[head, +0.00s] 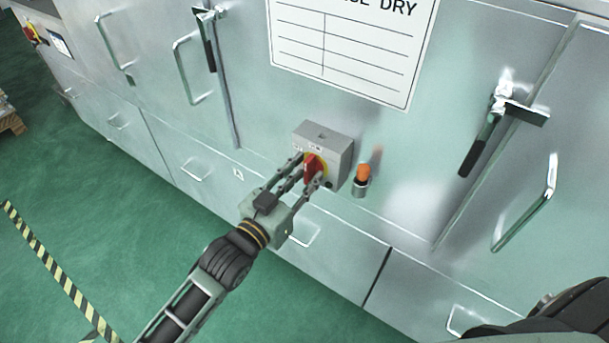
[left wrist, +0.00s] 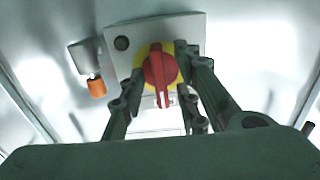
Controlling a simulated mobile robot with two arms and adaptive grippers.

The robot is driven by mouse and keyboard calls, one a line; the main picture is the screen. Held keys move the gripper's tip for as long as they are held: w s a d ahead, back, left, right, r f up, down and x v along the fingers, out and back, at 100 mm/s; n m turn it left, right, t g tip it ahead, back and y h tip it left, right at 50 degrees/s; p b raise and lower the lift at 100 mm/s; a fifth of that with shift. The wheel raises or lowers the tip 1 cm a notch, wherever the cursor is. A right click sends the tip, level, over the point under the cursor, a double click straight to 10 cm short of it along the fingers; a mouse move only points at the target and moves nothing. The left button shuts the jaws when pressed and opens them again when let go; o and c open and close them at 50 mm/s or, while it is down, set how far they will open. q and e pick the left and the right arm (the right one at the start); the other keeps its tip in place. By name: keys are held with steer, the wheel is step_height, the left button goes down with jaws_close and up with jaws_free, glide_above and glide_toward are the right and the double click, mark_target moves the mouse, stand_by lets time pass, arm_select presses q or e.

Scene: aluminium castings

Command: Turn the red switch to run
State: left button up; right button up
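The red switch (head: 311,168) is a rotary knob on a yellow disc, on the front of a grey box (head: 335,143) fixed to the metal cabinet. In the left wrist view the red switch (left wrist: 159,70) has its grip bar running nearly up and down, with a pale mark at its lower end. My left gripper (head: 302,172) is at the box with one finger on each side of the knob. In the left wrist view the left gripper (left wrist: 162,82) shows gaps between fingers and knob. The box's lettering is too small to read. My right gripper is not visible.
An orange-capped fitting (head: 362,178) sticks out just right of the box. Door latches (head: 489,130) and handles (head: 190,70) protrude from the cabinet. A paper sign (head: 350,50) is above. Another red-and-yellow switch (head: 32,33) is far left. Green floor at left is open.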

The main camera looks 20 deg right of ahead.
arm_select(q)
steer(key=v, duration=1.1)
steer(key=shift+s+a, duration=0.3)
